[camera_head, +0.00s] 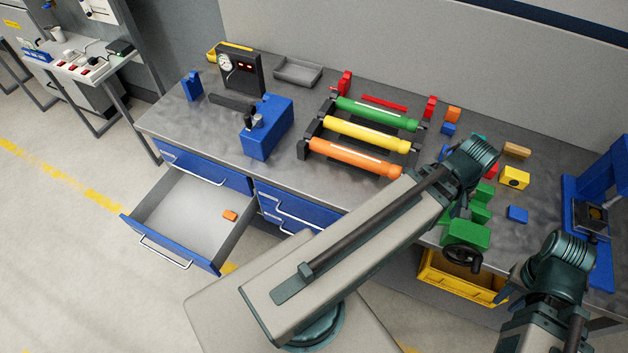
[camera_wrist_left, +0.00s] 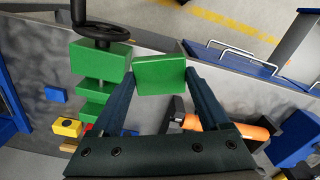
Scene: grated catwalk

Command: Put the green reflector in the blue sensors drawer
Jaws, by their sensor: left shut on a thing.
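A green block (camera_wrist_left: 160,74), which looks like the reflector, is between the two fingers of my left gripper (camera_wrist_left: 162,88), which is shut on it. In the head view the left arm's own links hide most of this gripper; a bit of green (camera_head: 449,210) shows beneath it, beside the green valve stack. A blue-fronted drawer (camera_head: 158,243) under the left end of the workbench is pulled open; no label on it can be read. My right gripper (camera_head: 508,292) is low at the bottom right, and its jaw opening is unclear.
The green valve stack (camera_head: 466,233) with a black handwheel stands close beside the held block. A rack of colored tubes (camera_head: 360,133) and a blue vise (camera_head: 267,127) stand on the workbench (camera_head: 225,133). An orange piece (camera_head: 230,215) lies in the open drawer. A yellow bin (camera_head: 455,280) hangs below the bench.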

